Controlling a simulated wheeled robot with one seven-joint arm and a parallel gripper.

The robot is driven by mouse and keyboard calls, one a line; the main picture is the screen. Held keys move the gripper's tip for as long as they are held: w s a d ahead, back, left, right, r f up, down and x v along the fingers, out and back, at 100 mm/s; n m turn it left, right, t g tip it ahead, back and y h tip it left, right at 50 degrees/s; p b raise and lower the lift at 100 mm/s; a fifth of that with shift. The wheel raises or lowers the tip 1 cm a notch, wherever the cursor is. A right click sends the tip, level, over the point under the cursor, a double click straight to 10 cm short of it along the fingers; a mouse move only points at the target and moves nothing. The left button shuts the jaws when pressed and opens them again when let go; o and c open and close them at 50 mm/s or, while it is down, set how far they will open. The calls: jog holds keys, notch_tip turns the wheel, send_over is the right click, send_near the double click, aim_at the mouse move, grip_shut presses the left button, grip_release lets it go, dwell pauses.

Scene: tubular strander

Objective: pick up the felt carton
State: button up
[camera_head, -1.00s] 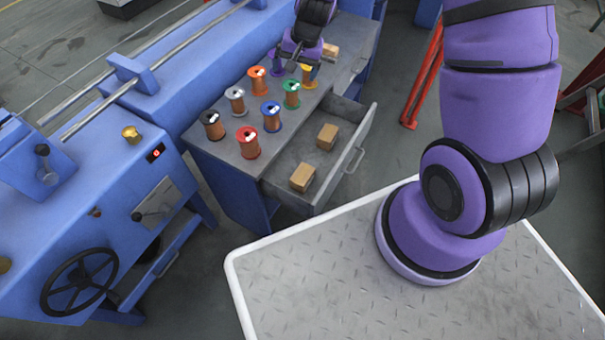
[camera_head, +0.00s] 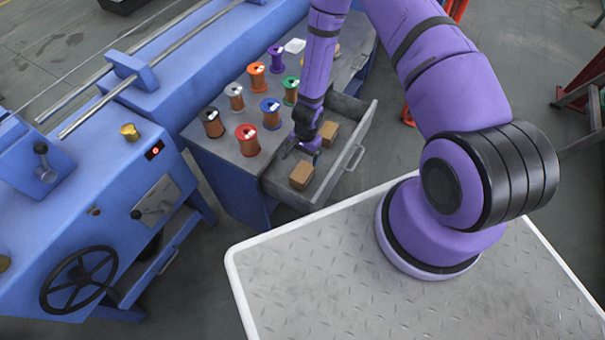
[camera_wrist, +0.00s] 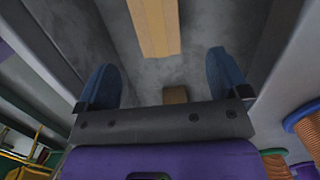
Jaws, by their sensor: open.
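Two tan cartons lie in the open drawer: a nearer carton (camera_head: 301,175) and a farther carton (camera_head: 328,133). I cannot tell from the pictures which is the felt carton. My gripper (camera_head: 306,148) hangs over the drawer, close to both cartons. In the wrist view my gripper (camera_wrist: 168,82) has its blue fingers wide apart with nothing held. A long-looking carton (camera_wrist: 155,25) is beyond the fingertips at the top. A smaller brown carton (camera_wrist: 175,95) shows between the fingers, partly hidden by the gripper body.
The drawer (camera_head: 352,145) has raised walls around the cartons. Several wire spools, including a red spool (camera_head: 247,140) and a blue spool (camera_head: 271,113), stand on the bench beside it. A white object (camera_head: 294,45) is at the back. Blue machinery (camera_head: 90,190) stands left.

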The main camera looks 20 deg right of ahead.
aim_at(302, 171)
jog(key=shift+s+a+f, duration=0.15)
jog(key=shift+s+f, duration=0.05)
jog(key=shift+f, duration=1.65)
jog(key=shift+s+a+f, duration=0.15)
jog(key=shift+a+f, duration=0.05)
jog(key=shift+f, duration=1.65)
jog(key=shift+s+a+f, duration=0.15)
jog(key=shift+s+f, duration=0.05)
jog(key=shift+f, duration=1.65)
jog(key=shift+f, duration=0.25)
jog(key=shift+c, duration=0.4)
jog(key=c, duration=1)
